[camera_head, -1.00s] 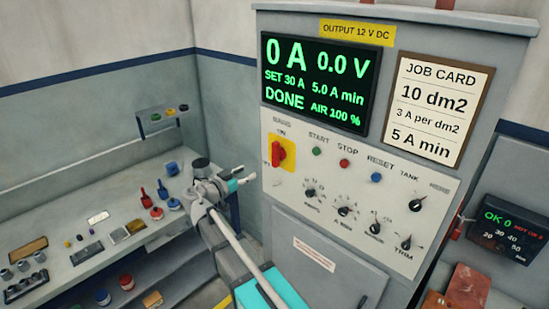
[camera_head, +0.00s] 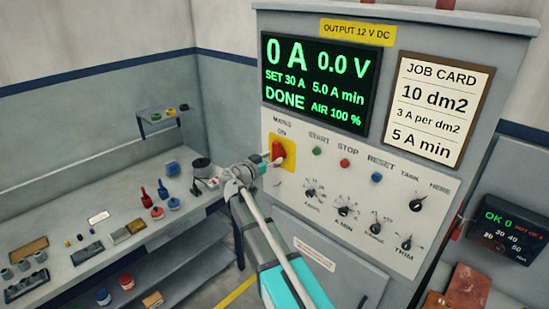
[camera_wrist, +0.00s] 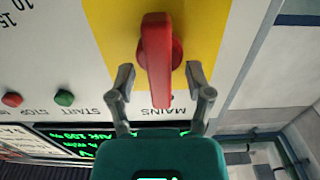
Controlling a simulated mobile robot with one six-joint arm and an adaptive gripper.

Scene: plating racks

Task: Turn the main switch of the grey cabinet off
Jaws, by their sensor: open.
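The grey cabinet (camera_head: 400,28) stands at the centre right in the head view. Its main switch is a red handle (camera_head: 277,151) on a yellow plate (camera_head: 289,150), under the words MAINS and ON. The handle stands about upright, toward ON. In the wrist view the red handle (camera_wrist: 157,55) shows large and upside down on the yellow plate (camera_wrist: 195,35). My gripper (camera_wrist: 160,80) is open, with one finger on each side of the handle's end and visible gaps between. In the head view my gripper (camera_head: 268,163) is at the switch and partly covers the plate's lower part.
Green START (camera_head: 318,151), red STOP (camera_head: 345,163) and blue RESET (camera_head: 376,177) buttons sit right of the switch. Several black knobs are below them. The display (camera_head: 316,83) reads 0 A, 0.0 V, DONE. A bench (camera_head: 75,215) with small parts is at left.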

